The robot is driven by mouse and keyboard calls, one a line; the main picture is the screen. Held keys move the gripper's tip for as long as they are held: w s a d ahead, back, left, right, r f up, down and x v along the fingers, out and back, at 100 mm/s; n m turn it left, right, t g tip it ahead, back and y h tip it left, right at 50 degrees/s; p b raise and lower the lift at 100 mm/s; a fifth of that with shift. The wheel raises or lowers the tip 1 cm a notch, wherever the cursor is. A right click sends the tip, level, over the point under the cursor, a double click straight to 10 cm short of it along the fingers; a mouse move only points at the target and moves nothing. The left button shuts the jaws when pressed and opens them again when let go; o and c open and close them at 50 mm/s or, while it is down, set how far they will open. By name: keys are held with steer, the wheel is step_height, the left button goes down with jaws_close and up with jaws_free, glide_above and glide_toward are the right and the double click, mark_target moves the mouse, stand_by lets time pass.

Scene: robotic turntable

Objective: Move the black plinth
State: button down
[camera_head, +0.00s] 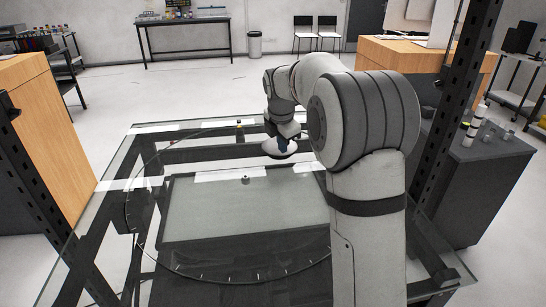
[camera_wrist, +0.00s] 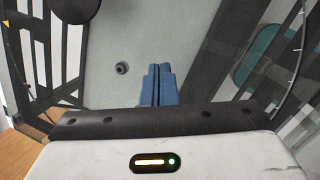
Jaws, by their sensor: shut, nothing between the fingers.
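My gripper (camera_head: 283,147) is over the far part of the glass turntable (camera_head: 190,262), right of its middle. Its blue fingers (camera_wrist: 157,70) are together and empty in the wrist view. A small dark round piece (camera_head: 245,180) sits on the glass, left of and nearer than my gripper; a similar dark round piece shows left of the fingers in the wrist view (camera_wrist: 122,68). A small black piece with a yellow top (camera_head: 240,128) stands near the far edge. I cannot tell for certain which is the black plinth.
A dark cabinet (camera_head: 482,170) with small items stands at the right, and a wooden cabinet (camera_head: 50,130) at the left. Dark frame bars show through the glass. A dark rounded shape (camera_wrist: 75,8) is cut off at the wrist view's top. Most of the glass is clear.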

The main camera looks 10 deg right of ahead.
mark_target(279, 164)
steer(key=w+f+n, duration=0.7)
steer(key=w+n, duration=0.1)
steer(key=w, duration=0.2)
steer(key=x, duration=1)
steer(key=shift+w+a+b, duration=0.25)
steer(key=shift+w+b, duration=0.1)
steer(key=shift+b, duration=0.05)
steer(key=w, duration=0.1)
steer(key=w+d, duration=0.1)
steer(key=shift+w+d+r+p, duration=0.1)
steer(key=shift+w+d+p, duration=0.05)
steer(key=shift+w+p, duration=0.2)
steer(key=shift+w+d, duration=0.2)
steer(key=shift+w, duration=0.25)
